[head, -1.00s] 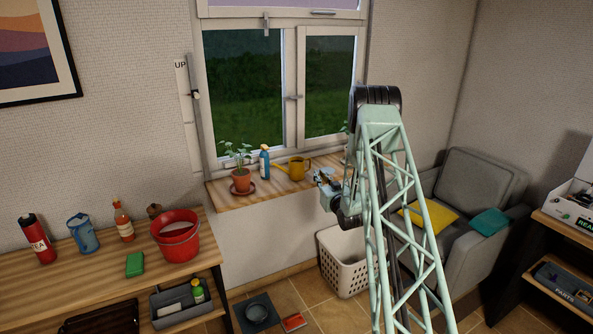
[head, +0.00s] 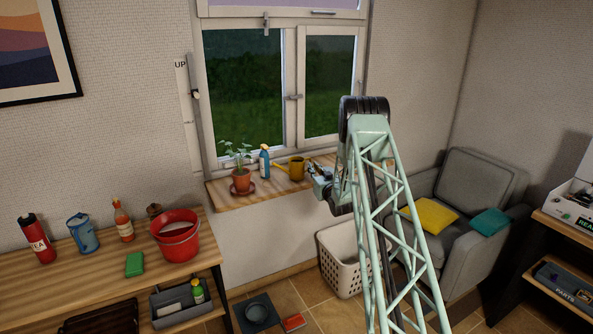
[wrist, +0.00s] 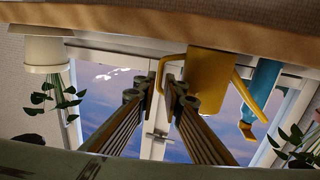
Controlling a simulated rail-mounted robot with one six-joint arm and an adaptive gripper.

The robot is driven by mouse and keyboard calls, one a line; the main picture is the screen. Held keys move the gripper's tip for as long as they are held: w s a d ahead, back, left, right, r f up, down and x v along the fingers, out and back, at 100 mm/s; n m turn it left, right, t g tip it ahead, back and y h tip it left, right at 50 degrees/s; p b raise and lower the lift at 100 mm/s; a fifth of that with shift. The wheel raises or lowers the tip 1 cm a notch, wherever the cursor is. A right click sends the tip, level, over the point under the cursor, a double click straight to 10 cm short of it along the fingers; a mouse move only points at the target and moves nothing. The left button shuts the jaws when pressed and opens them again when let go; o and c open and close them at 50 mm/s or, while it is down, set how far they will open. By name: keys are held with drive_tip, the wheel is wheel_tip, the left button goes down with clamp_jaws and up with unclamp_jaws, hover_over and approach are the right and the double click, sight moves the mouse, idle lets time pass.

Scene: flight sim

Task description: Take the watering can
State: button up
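The yellow watering can (head: 296,169) stands on the wooden window sill, with its spout pointing left. In the wrist view, which is upside down, the watering can (wrist: 209,76) is close and its handle loop shows by my fingertips. My gripper (head: 315,170) is just right of the can in the head view. In the wrist view my gripper (wrist: 160,92) has its two fingers apart, with the handle seen in line with the gap. I cannot tell whether the handle is between the fingers or beyond them.
A blue spray bottle (head: 264,161) and a potted plant (head: 241,180) stand left of the can on the sill (head: 230,203). A white pot (wrist: 45,50) with a trailing plant shows in the wrist view. The window is behind; a white basket (head: 343,262) is below.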

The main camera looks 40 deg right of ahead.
drive_tip(key=shift+w, duration=0.1)
idle(0.3)
drive_tip(key=shift+x, duration=2.5)
drive_tip(key=shift+c, duration=0.2)
clamp_jaws()
drive_tip(key=shift+d+r, duration=0.1)
drive_tip(key=shift+r, duration=0.15)
drive_tip(key=shift+r, duration=1.65)
drive_tip(key=a+r+v, duration=0.1)
drive_tip(key=v, duration=1.5)
drive_tip(key=shift+w+r, duration=0.2)
